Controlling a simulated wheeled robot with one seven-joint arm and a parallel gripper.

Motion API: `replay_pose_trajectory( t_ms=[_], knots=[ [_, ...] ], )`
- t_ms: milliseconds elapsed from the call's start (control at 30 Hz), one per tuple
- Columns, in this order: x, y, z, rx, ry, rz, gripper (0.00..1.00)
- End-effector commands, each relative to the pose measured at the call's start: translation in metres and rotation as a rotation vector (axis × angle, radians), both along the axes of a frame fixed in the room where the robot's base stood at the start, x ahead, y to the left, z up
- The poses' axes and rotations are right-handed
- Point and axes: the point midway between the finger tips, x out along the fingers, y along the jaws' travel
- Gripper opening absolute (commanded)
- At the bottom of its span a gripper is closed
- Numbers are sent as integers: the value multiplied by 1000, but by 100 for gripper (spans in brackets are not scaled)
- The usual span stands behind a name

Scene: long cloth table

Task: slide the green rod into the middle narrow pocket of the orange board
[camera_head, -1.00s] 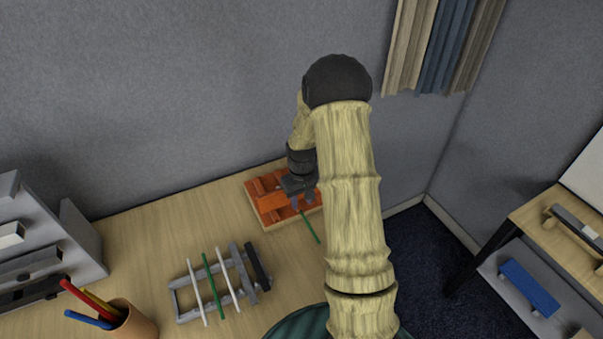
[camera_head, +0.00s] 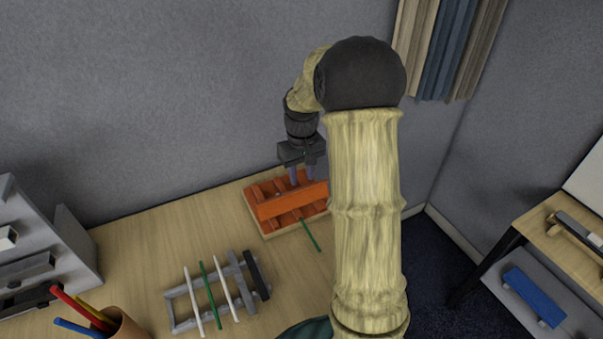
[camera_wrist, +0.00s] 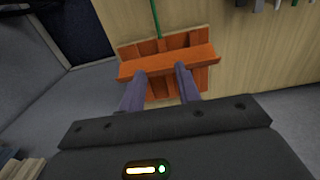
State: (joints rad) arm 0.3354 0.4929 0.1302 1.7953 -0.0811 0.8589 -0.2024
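The orange board (camera_head: 286,204) lies on the table near the wall, with a raised bar across its dividers. A green rod (camera_head: 311,236) sticks out of its front side towards me. In the wrist view the same rod (camera_wrist: 156,18) meets the board (camera_wrist: 170,63) near the middle of its width; its inner end is hidden by the bar, so I cannot tell exactly which pocket holds it. My gripper (camera_head: 303,178) is above the back of the board, apart from the rod. Its two fingers (camera_wrist: 160,82) are spread with nothing held between them.
A grey rack (camera_head: 178,312) holds another green rod (camera_head: 210,295) between two white rods. A cup (camera_head: 128,328) of coloured pens stands at the front left, by a grey stepped stand (camera_head: 75,240). The wall is close behind the board. Bare table lies between rack and board.

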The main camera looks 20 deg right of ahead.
Motion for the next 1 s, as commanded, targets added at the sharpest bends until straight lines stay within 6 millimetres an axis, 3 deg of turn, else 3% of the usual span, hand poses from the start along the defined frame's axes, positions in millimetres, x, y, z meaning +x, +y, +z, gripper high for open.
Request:
replay_pose_trajectory(
  t_ms=[433, 600, 633, 767, 1000],
  knots=[
    [0, 0, -1, 0, 0, 0, 33],
    [-4, 5, 1, -3, -6, 2, 2],
    [-6, 8, 2, -4, -10, 3, 0],
    [-27, 29, 6, -13, -39, 6, 0],
    [-100, 83, 11, -18, -140, -4, 0]
  ],
)
